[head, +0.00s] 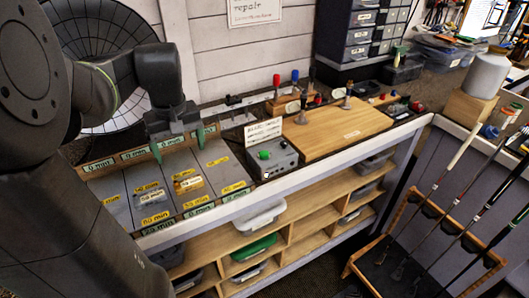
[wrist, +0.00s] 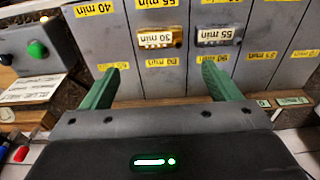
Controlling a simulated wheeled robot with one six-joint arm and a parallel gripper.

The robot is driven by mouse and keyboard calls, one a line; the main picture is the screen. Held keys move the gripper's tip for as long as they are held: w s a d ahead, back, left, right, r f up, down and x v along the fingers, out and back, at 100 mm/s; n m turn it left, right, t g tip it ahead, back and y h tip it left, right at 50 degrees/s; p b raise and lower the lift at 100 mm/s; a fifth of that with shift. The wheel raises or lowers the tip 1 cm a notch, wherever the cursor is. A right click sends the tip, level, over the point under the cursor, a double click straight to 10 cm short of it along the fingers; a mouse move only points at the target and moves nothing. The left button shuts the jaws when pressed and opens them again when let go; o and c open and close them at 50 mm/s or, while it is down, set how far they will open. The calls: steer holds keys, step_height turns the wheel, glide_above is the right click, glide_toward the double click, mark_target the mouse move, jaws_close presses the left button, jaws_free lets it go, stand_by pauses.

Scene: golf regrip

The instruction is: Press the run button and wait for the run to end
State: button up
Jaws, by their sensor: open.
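The grey control box (head: 275,160) stands on the bench right of the lane board, with a green button (head: 264,154) on top. It also shows at the left edge of the wrist view (wrist: 14,44), with the green button (wrist: 37,49) and a small amber light (wrist: 43,18). My gripper (head: 179,147) is open and empty above the back of the lane board, left of the box. In the wrist view my gripper (wrist: 160,80) has its green fingers wide apart, and the button lies outside them to the left. Nothing touches the button.
The grey lane board (head: 215,150) carries yellow minute labels, a gold block (head: 187,183) and a silver block (head: 150,192). A small sign (head: 263,131) stands behind the box. A wooden board (head: 330,132) lies right of it. Golf clubs lean on a rack (head: 375,273) at right.

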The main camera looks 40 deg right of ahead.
jaws_close()
stand_by(1.5)
